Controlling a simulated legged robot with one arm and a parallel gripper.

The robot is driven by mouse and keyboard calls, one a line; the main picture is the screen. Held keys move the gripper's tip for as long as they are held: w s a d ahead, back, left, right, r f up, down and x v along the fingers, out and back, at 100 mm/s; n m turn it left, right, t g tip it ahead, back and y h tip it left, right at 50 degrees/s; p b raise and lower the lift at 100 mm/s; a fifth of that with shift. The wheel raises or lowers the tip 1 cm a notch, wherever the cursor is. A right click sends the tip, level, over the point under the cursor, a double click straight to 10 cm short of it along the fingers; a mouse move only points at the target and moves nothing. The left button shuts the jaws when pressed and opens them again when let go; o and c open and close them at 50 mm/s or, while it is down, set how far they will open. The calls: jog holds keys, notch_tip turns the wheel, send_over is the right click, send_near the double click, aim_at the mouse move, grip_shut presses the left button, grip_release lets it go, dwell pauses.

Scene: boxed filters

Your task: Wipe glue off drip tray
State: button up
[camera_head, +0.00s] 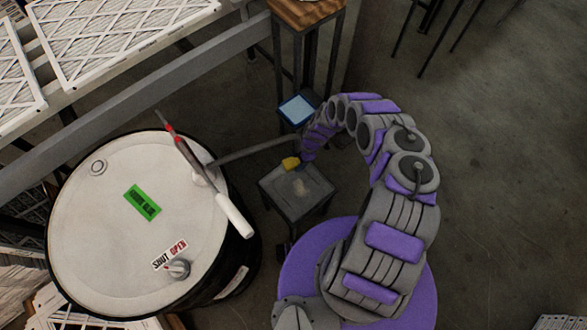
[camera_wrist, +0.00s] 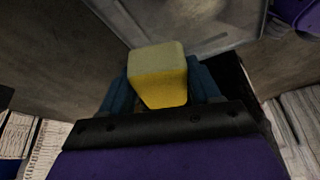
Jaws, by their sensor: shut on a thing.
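The drip tray (camera_head: 275,186) is a small grey square surface between the drum and my arm. A pale smear (camera_head: 300,187), which looks like glue, lies near its middle. A yellow sponge (camera_head: 291,163) is at the tray's far edge; I cannot tell whether it touches the tray. My gripper (camera_head: 304,156) is shut on the sponge. In the wrist view the sponge (camera_wrist: 157,72) sits between the two blue fingers of my gripper (camera_wrist: 157,85). The grey tray (camera_wrist: 185,45) lies beyond it, with a faint pale patch (camera_wrist: 205,8) at the top edge.
A large white-topped drum (camera_head: 100,230) stands left of the tray, with a green label and a SHUT/OPEN knob (camera_head: 178,269). A white-handled lever (camera_head: 232,215) crosses its rim. Boxed filters (camera_head: 110,35) lie upper left. A light-blue panel (camera_head: 297,110) is beyond my gripper.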

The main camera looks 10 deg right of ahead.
aim_at(293, 180)
jog(key=s+a+f, duration=0.1)
jog(key=a+f+n, duration=0.1)
jog(key=f, duration=0.1)
jog(key=shift+s+g, duration=0.3)
jog(key=shift+s, duration=0.1)
jog(key=shift+s+d+f+n, duration=0.2)
jog(key=shift+d+n, duration=0.1)
jog(key=shift+d+f, duration=0.25)
jog(key=shift+d, duration=0.6)
jog(key=shift+d+f+b, duration=0.1)
jog(key=shift+f+b, duration=0.1)
jog(key=shift+b, duration=0.1)
jog(key=a+f+b, duration=0.2)
jog(key=f, duration=0.1)
jog(key=shift+a+f+b, duration=0.2)
jog(key=shift+a+b, duration=0.1)
jog(key=shift+b, duration=0.1)
jog(key=shift+d+f+b, duration=0.6)
jog(key=shift+f+b, duration=0.2)
jog(key=shift+f, duration=0.1)
jog(key=shift+d, duration=0.5)
jog(key=shift+a, duration=0.95)
jog(key=shift+d+f, duration=0.2)
jog(key=shift+d, duration=0.55)
jog(key=shift+a+f+b, duration=0.4)
jog(key=shift+a+b, duration=0.2)
jog(key=shift+b, duration=0.05)
jog(key=shift+d+f+b, duration=0.25)
jog(key=shift+d+b, duration=0.05)
jog(key=shift+d, duration=0.15)
